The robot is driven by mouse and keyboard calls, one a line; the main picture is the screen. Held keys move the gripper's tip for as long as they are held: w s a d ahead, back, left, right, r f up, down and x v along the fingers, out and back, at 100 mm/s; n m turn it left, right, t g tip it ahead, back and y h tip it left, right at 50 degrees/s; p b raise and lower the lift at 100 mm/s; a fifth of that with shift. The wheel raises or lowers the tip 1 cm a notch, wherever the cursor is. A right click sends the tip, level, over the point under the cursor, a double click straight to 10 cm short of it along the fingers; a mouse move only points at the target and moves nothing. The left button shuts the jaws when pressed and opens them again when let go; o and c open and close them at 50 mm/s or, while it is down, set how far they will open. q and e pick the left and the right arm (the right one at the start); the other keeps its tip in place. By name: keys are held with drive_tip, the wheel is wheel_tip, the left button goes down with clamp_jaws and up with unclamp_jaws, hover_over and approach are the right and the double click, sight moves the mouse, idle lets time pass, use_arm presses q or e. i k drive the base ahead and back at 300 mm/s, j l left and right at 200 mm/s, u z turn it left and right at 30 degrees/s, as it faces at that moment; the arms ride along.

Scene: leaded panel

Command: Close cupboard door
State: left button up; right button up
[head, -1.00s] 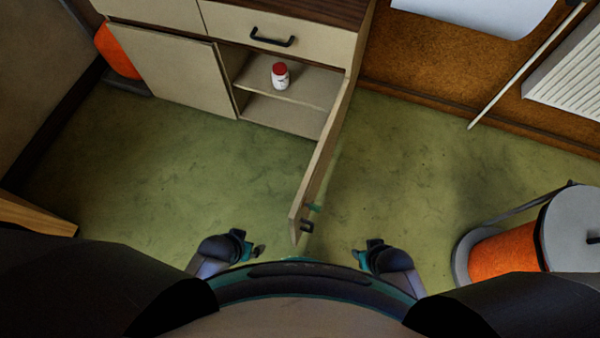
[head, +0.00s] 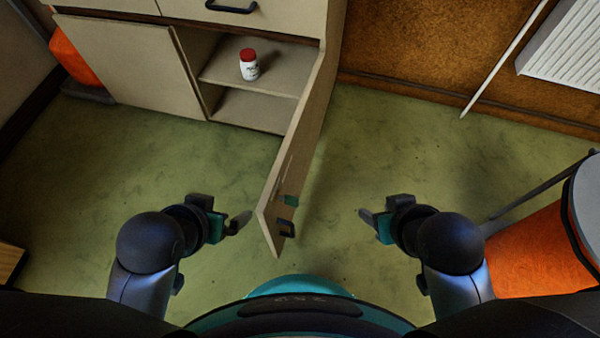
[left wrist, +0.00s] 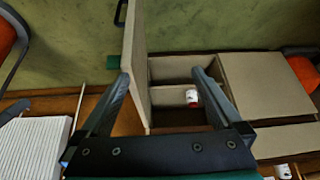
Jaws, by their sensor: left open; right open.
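The beige cupboard door (head: 300,150) stands wide open, hinged at the right side of the cupboard opening, its free edge towards me. A dark handle (head: 286,228) and a small green piece are near that free edge. My left gripper (head: 238,222) is open and empty, left of the door's free end, on its inner side. My right gripper (head: 369,216) is open and empty, right of the door, apart from it. In the left wrist view the door (left wrist: 134,50) shows beyond the open left fingers (left wrist: 160,78).
A white bottle with a red cap (head: 249,65) stands on the cupboard's shelf. A closed door panel (head: 130,65) is left of the opening. An orange drum (head: 540,245) stands at right. Green floor (head: 400,150) is clear around the door.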

sight(290, 171)
drive_tip(key=k+l, duration=0.1)
drive_tip(key=l, duration=0.25)
drive_tip(key=k+l+u, duration=0.1)
drive_tip(key=l, duration=0.25)
drive_tip(key=k+l+u, duration=0.1)
drive_tip(key=l, duration=0.25)
drive_tip(key=k+l, duration=0.2)
drive_tip(key=l, duration=0.15)
